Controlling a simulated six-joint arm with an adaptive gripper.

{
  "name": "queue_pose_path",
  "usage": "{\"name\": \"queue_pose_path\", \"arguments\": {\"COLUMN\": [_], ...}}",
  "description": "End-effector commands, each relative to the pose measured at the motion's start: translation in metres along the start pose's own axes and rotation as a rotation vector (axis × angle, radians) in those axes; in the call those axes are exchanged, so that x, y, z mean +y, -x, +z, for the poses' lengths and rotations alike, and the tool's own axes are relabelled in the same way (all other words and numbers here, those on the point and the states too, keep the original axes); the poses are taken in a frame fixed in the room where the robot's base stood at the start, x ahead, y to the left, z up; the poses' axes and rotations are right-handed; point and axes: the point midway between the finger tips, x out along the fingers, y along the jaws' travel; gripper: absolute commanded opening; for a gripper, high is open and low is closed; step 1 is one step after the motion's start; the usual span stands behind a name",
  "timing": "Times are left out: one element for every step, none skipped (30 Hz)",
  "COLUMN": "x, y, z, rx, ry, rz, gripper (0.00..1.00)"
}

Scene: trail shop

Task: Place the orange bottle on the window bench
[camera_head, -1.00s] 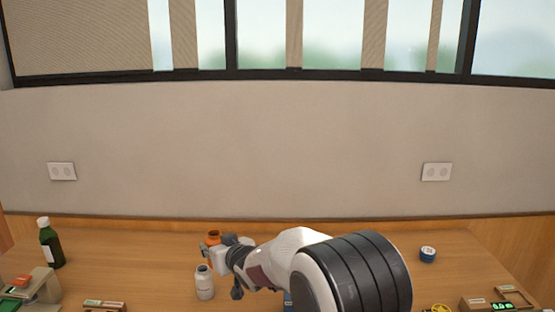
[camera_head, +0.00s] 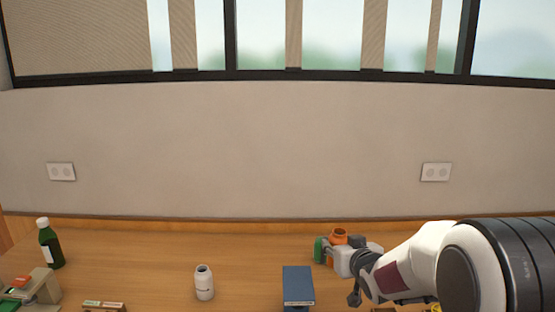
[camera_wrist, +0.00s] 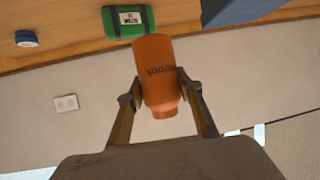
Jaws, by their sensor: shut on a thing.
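The orange bottle (camera_head: 339,233) is held in my gripper (camera_head: 343,253), over the right half of the wooden bench top (camera_head: 150,270) below the window.
A green labelled object (camera_wrist: 128,21) lies close by, its edge (camera_head: 318,250) showing beside my gripper. A blue box (camera_head: 298,285), a white bottle (camera_head: 204,282) and a dark green bottle (camera_head: 50,244) stand left. A blue round item (camera_wrist: 26,39) shows too. The middle-left wood is clear.

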Motion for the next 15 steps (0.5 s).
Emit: {"name": "queue_pose_path", "arguments": {"x": [0.011,0.016,0.022,0.027,0.032,0.038,0.042,0.046,0.050,0.053,0.056,0.060,0.062,0.064,0.066], "y": [0.007,0.010,0.015,0.019,0.022,0.027,0.031,0.035,0.039,0.042,0.045,0.049,0.051,0.054,0.056], "z": [0.008,0.013,0.020,0.025,0.030,0.037,0.042,0.047,0.052,0.057,0.060,0.065,0.068,0.071,0.074], "rx": [-0.001,-0.001,-0.001,-0.002,-0.002,-0.002,-0.001,-0.002,-0.001,-0.001,0.000,-0.001,0.000,0.000,0.000], "ry": [-0.008,-0.012,-0.015,-0.018,-0.022,-0.026,-0.029,-0.032,-0.034,-0.036,-0.039,-0.042,-0.044,-0.045,-0.046], "rz": [0.015,0.025,0.034,0.042,0.050,0.060,0.066,0.073,0.081,0.087,0.093,0.100,0.104,0.107,0.112], "gripper": [0.09,0.09,0.09,0.09,0.09,0.09,0.09,0.09,0.09,0.09,0.09,0.09,0.09,0.09,0.09]}}
